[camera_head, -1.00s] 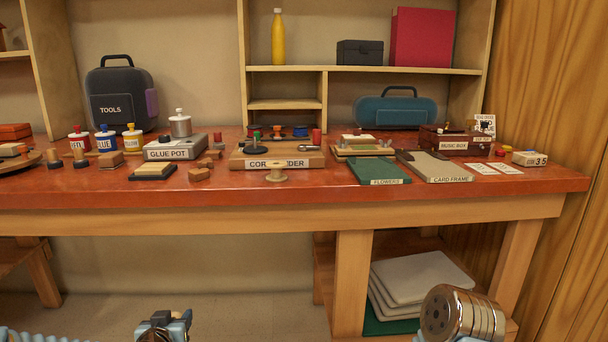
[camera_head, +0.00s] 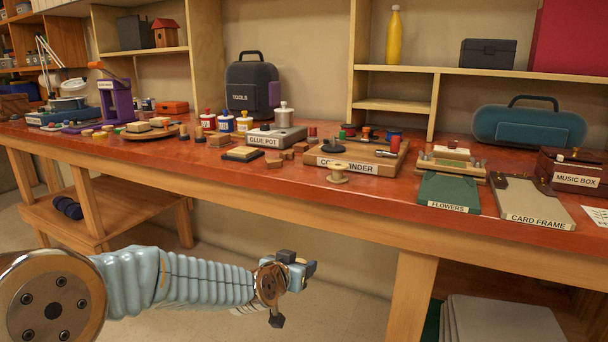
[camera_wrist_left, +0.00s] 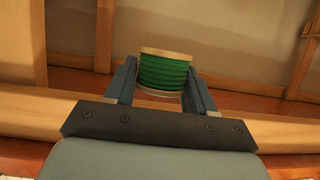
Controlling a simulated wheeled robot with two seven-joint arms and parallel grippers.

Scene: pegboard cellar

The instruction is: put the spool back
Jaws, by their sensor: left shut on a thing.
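In the left wrist view, my left gripper (camera_wrist_left: 161,82) is shut on a spool of green thread (camera_wrist_left: 163,72) with pale end discs. In the head view, my left gripper (camera_head: 298,273) is low in front of the bench, below the tabletop; the green spool cannot be made out there. The cord winder (camera_head: 350,166), a labelled wooden base, stands on the bench, up and right of the gripper. A dark disc and several coloured spools are on or behind it. My right gripper is out of view.
The red-brown bench top (camera_head: 285,178) is crowded. The glue pot (camera_head: 276,138) stands left of the winder, with small wooden blocks between. The flowers board (camera_head: 447,192) and card frame (camera_head: 533,202) lie right. The bench's front edge lies between gripper and winder.

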